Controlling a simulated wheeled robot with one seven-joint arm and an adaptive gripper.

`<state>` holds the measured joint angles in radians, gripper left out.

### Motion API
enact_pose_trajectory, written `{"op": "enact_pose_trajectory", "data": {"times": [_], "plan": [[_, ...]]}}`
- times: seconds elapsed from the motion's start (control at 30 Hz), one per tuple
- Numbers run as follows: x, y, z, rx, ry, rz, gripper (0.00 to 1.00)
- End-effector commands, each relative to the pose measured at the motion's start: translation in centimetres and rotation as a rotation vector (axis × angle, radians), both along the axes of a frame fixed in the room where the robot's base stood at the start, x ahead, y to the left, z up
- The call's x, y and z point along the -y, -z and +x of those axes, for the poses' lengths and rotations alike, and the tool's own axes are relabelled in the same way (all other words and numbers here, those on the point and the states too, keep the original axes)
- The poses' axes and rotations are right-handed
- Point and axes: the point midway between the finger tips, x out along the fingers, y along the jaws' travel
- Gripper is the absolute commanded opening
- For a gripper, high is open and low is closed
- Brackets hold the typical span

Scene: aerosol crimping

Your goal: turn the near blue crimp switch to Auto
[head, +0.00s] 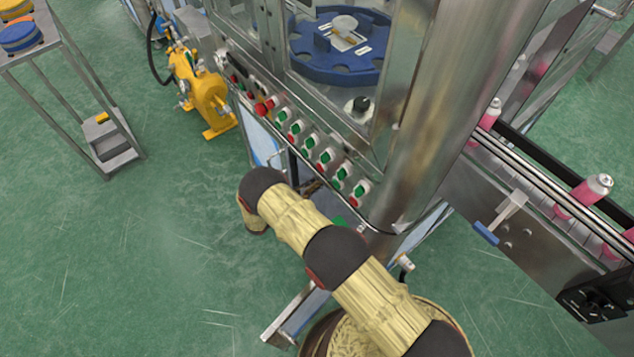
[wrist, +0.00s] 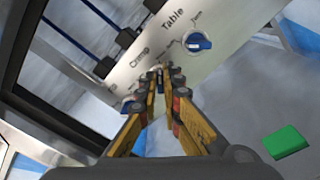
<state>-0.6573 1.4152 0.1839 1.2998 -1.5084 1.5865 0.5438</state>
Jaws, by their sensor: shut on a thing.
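In the wrist view, my gripper (wrist: 160,74) has its yellow fingers drawn together at the pale control panel (wrist: 215,18), just below the word "Crimp". The fingertips are shut on the crimp switch there and hide nearly all of it, so I cannot read its setting. A blue knob (wrist: 198,43) on a white dial sits beside the "Table" label, apart from the fingers. Another blue knob (wrist: 128,103) shows partly behind the left finger. In the head view my gripper is out of sight.
In the head view, a row of green and red buttons (head: 309,142) lines the machine's front edge. A conveyor (head: 540,178) with pink cans runs at the right. A yellow pump (head: 208,95) stands at the left. A green block (wrist: 285,141) shows in the wrist view.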

Motion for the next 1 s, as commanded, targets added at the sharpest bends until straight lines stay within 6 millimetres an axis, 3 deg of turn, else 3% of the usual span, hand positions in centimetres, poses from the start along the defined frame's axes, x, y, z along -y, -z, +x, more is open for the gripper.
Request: {"op": "enact_pose_trajectory", "data": {"times": [0.43, 1.0], "plan": [[-0.03, 0.07, 0.01, -0.088, 0.001, -0.059, 0.0], [-0.23, -0.1, 0.27, -0.509, -0.001, -0.342, 0.0]]}}
